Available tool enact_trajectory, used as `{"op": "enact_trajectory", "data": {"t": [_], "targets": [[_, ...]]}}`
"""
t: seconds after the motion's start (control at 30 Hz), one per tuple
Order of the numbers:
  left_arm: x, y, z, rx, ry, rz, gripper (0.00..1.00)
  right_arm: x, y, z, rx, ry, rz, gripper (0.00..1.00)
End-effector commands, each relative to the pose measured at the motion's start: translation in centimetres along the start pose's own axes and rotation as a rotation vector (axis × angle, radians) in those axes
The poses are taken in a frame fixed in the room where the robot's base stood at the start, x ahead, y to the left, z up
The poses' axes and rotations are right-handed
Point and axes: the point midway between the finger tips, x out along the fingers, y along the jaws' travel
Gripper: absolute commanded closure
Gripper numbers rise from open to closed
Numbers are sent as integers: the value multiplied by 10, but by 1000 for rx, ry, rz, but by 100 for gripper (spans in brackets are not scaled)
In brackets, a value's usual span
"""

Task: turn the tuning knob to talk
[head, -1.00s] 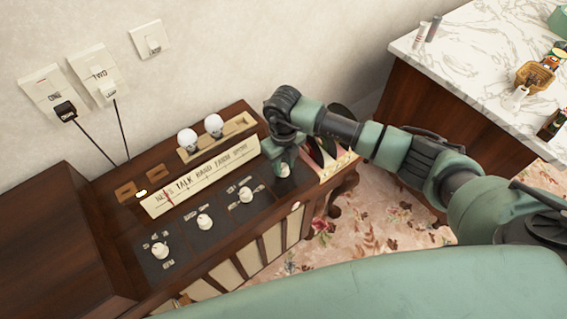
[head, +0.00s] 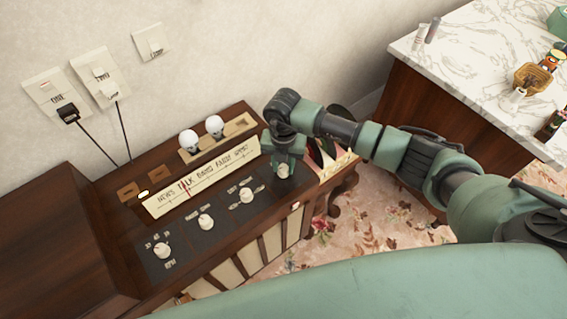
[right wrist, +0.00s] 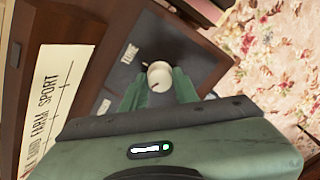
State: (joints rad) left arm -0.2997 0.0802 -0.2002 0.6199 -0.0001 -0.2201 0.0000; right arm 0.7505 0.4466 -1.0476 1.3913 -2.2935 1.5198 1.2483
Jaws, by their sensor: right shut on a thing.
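The radio console's cream dial strip (head: 205,177) reads NEWS, TALK and several other words. Its red needle (head: 185,188) stands at TALK. My right gripper (head: 284,168) reaches down over the right end of the dark control panel. It is shut on the white tuning knob (right wrist: 160,75), which shows between its fingers in the right wrist view (right wrist: 158,92). In the head view the gripper partly covers this knob. My left gripper is not in view.
Several other white knobs, such as this one (head: 205,222), sit to the left on the panel. Two white bulbs (head: 201,133) stand behind the dial. Records stand right of the console. A marble-topped counter (head: 470,55) is at the right. Switches and a plug are on the wall.

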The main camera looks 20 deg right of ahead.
Motion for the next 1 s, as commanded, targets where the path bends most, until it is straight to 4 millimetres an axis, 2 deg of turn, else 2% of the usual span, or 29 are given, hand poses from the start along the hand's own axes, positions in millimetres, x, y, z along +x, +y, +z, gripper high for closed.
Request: {"op": "enact_trajectory", "data": {"t": [0.3, 0.83, 0.87, 0.9, 0.93, 1.0], "targets": [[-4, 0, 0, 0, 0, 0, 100, -2, 0, 1, 121, -3, 1, 100], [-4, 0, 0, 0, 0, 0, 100, -1, 0, 2, 143, -4, 2, 100], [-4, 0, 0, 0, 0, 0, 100, -1, 0, 2, 143, -4, 2, 68], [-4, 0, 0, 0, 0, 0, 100, -1, 0, 2, 143, -4, 2, 57], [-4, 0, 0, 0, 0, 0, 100, -1, 0, 2, 143, -4, 2, 49], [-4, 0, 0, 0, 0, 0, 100, -1, 0, 1, 142, -3, 2, 49]]}}
